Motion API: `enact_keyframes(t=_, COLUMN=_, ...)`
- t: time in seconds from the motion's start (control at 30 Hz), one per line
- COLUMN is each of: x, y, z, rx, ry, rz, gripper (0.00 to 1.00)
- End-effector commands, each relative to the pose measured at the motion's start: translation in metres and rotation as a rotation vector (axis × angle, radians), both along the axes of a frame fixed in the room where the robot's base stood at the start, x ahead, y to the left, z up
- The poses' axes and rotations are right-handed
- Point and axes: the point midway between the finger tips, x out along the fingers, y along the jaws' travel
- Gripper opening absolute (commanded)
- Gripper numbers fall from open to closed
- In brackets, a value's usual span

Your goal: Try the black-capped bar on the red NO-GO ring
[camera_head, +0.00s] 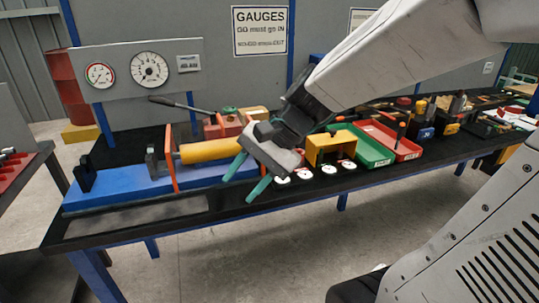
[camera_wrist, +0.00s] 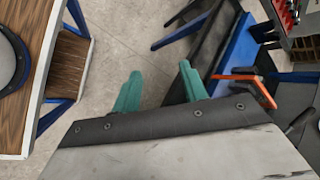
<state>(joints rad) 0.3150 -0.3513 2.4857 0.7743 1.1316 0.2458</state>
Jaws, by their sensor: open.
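My gripper (camera_head: 246,180) hangs in front of the bench, its two teal fingers spread and nothing between them. In the wrist view its fingers (camera_wrist: 160,72) are apart over bare floor beside the bench. I cannot make out the black-capped bar for certain in either view. I cannot pick out the red NO-GO ring either; my arm and gripper hide part of the bench. A red tray (camera_head: 408,151) and a green tray (camera_head: 377,162) lie side by side right of the gripper. A yellow block (camera_head: 325,150) stands left of them.
A blue press bed (camera_head: 125,187) with orange plates and a yellow cylinder (camera_head: 210,150) fills the bench's left. Several white discs (camera_head: 283,180) line the front edge. Tools crowd the right end. A gauges sign (camera_head: 260,31) hangs behind. The floor in front is clear.

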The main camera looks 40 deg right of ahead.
Motion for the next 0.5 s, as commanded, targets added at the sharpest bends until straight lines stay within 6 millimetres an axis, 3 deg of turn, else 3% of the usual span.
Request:
enact_keyframes(t=0.1, x=0.065, y=-0.04, z=-0.009, rx=0.284, ry=0.088, rz=-0.407, gripper=0.44)
enact_keyframes(t=0.23, x=0.122, y=-0.108, z=-0.023, rx=0.572, ry=0.154, rz=-0.828, gripper=0.44)
enact_keyframes(t=0.4, x=0.155, y=-0.192, z=-0.048, rx=0.839, ry=0.199, rz=-1.212, gripper=0.44)
enact_keyframes(t=0.5, x=0.161, y=-0.222, z=-0.058, rx=0.927, ry=0.209, rz=-1.336, gripper=0.44)
